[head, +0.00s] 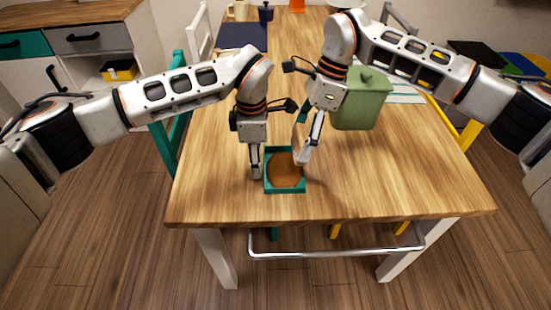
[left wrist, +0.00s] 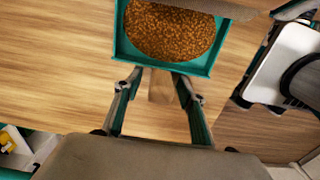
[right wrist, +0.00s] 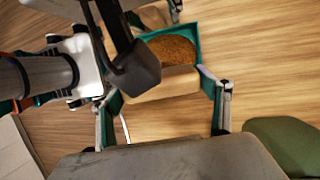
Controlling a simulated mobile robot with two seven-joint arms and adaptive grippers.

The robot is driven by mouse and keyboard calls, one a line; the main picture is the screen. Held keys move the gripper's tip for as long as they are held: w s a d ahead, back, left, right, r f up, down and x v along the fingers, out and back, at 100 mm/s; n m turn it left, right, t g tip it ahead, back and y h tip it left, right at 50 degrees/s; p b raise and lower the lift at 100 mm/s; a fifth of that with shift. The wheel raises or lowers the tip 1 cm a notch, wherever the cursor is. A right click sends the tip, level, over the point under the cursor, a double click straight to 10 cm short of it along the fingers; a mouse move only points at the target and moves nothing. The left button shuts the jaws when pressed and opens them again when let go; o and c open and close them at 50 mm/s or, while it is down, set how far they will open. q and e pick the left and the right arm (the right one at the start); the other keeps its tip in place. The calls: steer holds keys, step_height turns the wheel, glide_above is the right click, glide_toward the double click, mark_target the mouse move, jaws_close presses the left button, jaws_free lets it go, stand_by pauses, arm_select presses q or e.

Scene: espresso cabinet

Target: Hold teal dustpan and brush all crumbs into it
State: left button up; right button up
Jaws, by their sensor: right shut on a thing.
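The teal dustpan (head: 269,187) lies on the table near its front edge, with a broad brown heap of crumbs (head: 285,170) inside. My left gripper (head: 255,173) points down at the dustpan's left side. In the left wrist view its fingers (left wrist: 158,88) stand apart, with a short brownish handle (left wrist: 161,90) between them and gaps showing on both sides. My right gripper (head: 306,152) is shut on a pale beige brush (right wrist: 165,82) at the dustpan's right side. The brush's underside is hidden, and I cannot tell whether it touches the pan.
A green lidded canister (head: 362,102) stands close behind my right gripper. A dark mat (head: 242,36) and a dark blue pot (head: 265,12) are farther back. The wooden table (head: 420,180) is clear at the right front, and no loose crumbs are discernible on it.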

arm_select(q)
step_height(320, 180, up, 12)
stand_by(0.7)
